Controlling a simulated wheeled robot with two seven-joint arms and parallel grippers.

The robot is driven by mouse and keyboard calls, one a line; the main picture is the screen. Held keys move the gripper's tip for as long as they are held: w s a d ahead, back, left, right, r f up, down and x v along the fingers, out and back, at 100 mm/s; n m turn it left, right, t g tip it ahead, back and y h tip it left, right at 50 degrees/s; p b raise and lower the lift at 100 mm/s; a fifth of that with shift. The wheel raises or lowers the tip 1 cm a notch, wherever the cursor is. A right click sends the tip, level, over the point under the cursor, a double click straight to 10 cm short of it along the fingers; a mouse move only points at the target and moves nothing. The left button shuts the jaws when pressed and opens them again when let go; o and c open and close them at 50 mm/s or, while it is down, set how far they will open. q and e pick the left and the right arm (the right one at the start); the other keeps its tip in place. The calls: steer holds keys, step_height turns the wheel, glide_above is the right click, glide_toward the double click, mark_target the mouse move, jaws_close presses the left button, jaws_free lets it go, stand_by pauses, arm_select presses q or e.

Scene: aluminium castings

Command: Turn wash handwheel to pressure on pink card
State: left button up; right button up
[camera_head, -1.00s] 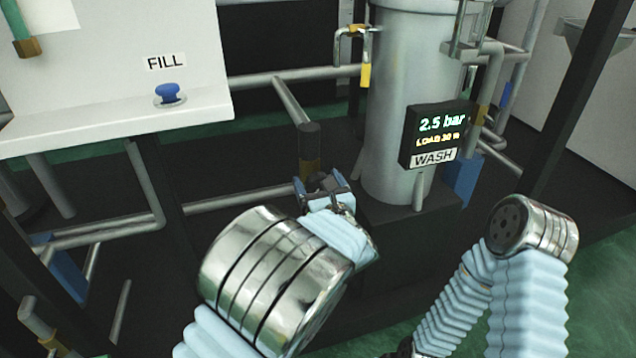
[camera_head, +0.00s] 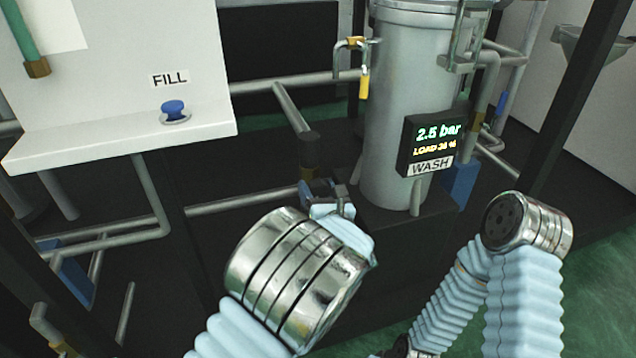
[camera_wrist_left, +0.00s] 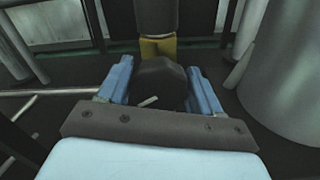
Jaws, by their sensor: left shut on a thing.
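The dark wash handwheel (camera_wrist_left: 160,78) sits between the blue fingers of my left gripper (camera_wrist_left: 160,90) in the left wrist view, in front of a brass fitting (camera_wrist_left: 158,48) on a dark pipe. In the head view my left gripper (camera_head: 325,192) is shut on it, left of the vessel's foot; my wrist and fingers hide most of the wheel. The WASH display (camera_head: 433,145) reads 2.5 bar, with a yellow LOAD line below, its number hard to read. No pink card shows. Only a dark end of my right gripper (camera_head: 400,348) shows at the bottom edge; its fingers are hidden.
The grey vessel (camera_head: 392,110) stands just right of my left gripper. A yellow-handled valve (camera_head: 364,85) is above. A white panel with a FILL label (camera_head: 170,79) and blue knob (camera_head: 174,110) is at left. Pipes (camera_head: 245,202) run near my left gripper.

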arm_select(q)
steer(key=o, duration=1)
steer(key=shift+c, duration=0.2)
steer(key=v, duration=1.4)
